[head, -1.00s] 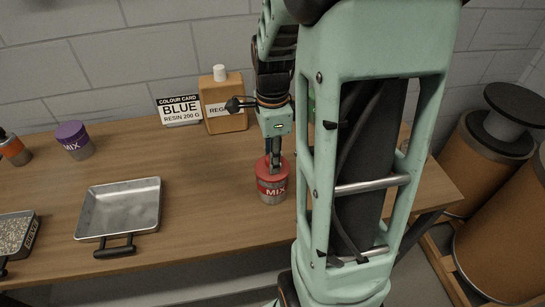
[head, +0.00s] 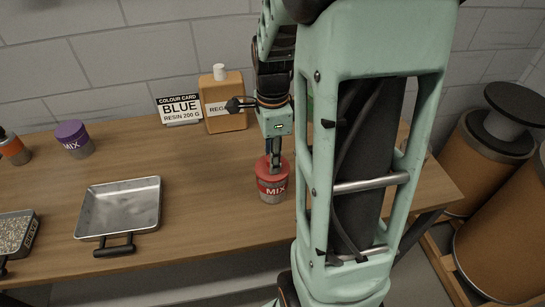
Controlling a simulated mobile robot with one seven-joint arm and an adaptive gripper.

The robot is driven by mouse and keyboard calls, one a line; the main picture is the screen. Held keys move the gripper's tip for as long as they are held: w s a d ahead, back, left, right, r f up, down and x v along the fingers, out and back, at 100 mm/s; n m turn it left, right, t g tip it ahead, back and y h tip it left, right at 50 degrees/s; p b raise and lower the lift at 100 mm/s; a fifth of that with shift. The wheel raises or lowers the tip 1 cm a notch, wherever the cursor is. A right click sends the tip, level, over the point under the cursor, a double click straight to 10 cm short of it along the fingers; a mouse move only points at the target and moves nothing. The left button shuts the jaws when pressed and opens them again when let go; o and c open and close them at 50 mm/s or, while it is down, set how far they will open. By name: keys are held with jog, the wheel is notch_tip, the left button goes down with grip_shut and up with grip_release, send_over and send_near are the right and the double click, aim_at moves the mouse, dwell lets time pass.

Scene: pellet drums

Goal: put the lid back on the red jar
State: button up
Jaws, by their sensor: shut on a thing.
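The red jar (head: 272,189), marked MIX, stands upright on the wooden bench in the head view. Its red lid (head: 266,168) is at the top of the jar. Whether it is fully seated I cannot tell at this size. My gripper (head: 273,168) points straight down over the jar, its fingers shut on the lid's top. Part of the lid is hidden behind the fingers.
An empty metal tray (head: 120,208) and a tray of pellets (head: 16,235) lie to the left. A purple-lidded jar (head: 73,139) stands behind them. A card reading BLUE (head: 179,108) and an orange bottle (head: 223,102) stand by the wall. Large drums (head: 515,215) are at right.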

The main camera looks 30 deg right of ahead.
jog(key=o, duration=1.5)
jog(key=shift+r+p, duration=2.8)
jog(key=shift+r, duration=0.75)
jog(key=shift+c, duration=0.6)
grip_shut()
